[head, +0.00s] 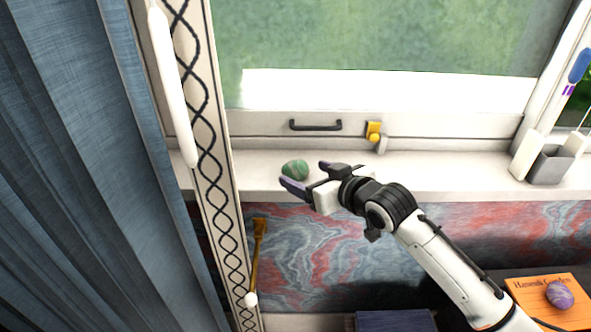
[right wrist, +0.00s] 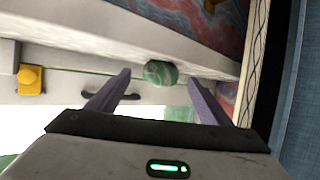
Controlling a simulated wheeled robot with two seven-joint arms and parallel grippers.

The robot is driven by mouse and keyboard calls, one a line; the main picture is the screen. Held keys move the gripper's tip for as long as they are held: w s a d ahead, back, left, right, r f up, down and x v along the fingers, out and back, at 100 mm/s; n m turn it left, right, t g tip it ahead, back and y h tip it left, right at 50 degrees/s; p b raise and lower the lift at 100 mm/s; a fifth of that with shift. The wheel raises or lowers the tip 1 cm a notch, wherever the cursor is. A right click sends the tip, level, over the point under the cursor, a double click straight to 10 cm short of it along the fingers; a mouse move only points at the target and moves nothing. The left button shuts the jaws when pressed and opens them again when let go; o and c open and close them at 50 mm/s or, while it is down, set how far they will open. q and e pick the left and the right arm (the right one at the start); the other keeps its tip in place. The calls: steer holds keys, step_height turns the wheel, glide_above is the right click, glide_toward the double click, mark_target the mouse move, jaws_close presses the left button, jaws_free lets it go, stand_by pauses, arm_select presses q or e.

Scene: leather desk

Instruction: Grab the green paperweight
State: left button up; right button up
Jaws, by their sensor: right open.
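The green paperweight (head: 295,170) is a rounded, marbled stone on the white window sill. My right gripper (head: 307,177) is at the sill, its two purple-grey fingers spread and pointing toward the paperweight. In the right wrist view, the paperweight (right wrist: 160,73) shows just past the fingertips and between them, and the open right gripper (right wrist: 160,78) is empty. I cannot tell from these views whether a finger touches the stone. My left gripper is in neither view.
The window sill (head: 440,175) is clear to the right up to a grey cup (head: 551,166). A black window handle (head: 315,126) and yellow latch (head: 374,131) are behind. A patterned strip and blue curtain (head: 75,170) stand left. A purple stone (head: 559,295) lies on an orange book (head: 535,292).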

mark_target(300, 172)
steer(key=shift+x, duration=1.85)
steer(key=shift+s+a, duration=0.1)
steer(key=shift+c, duration=0.3)
steer(key=c, duration=1.1)
steer(key=shift+r, duration=0.1)
steer(key=shift+c, duration=0.6)
